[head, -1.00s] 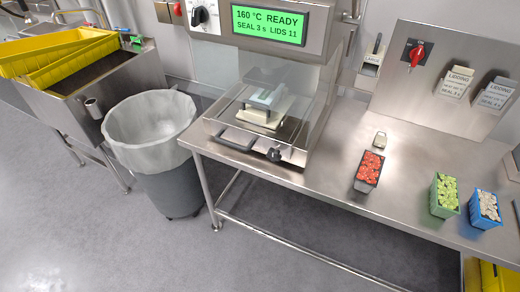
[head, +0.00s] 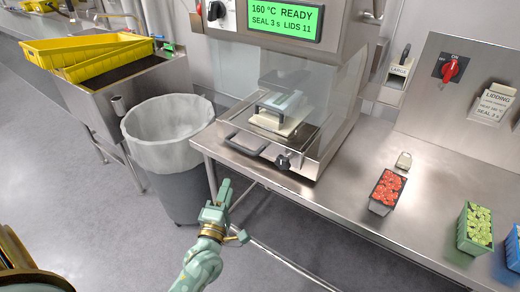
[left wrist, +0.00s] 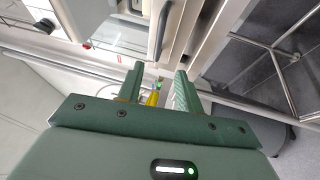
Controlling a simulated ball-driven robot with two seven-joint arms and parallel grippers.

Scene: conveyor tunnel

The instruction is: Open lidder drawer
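The lidder (head: 262,70) stands on the steel table under a green display reading "160 °C READY, SEAL 3 s, LIDS 11". Its drawer (head: 300,166) is at the bottom front, with a dark bar handle (head: 246,146) and a black knob (head: 283,161) beside it. The drawer looks closed. My left gripper (head: 223,190) is below and in front of the handle, apart from it. In the left wrist view the left gripper's fingers (left wrist: 158,86) are spread with nothing between them, and the handle (left wrist: 161,32) shows beyond them. My right gripper is not in view.
A lined grey bin (head: 170,135) stands left of the table (head: 345,180). A tray of red fruit (head: 386,190) and a green tray (head: 474,228) stand to the right. Yellow crates (head: 90,55) lie on the sink at the left. Floor in front of the table is clear.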

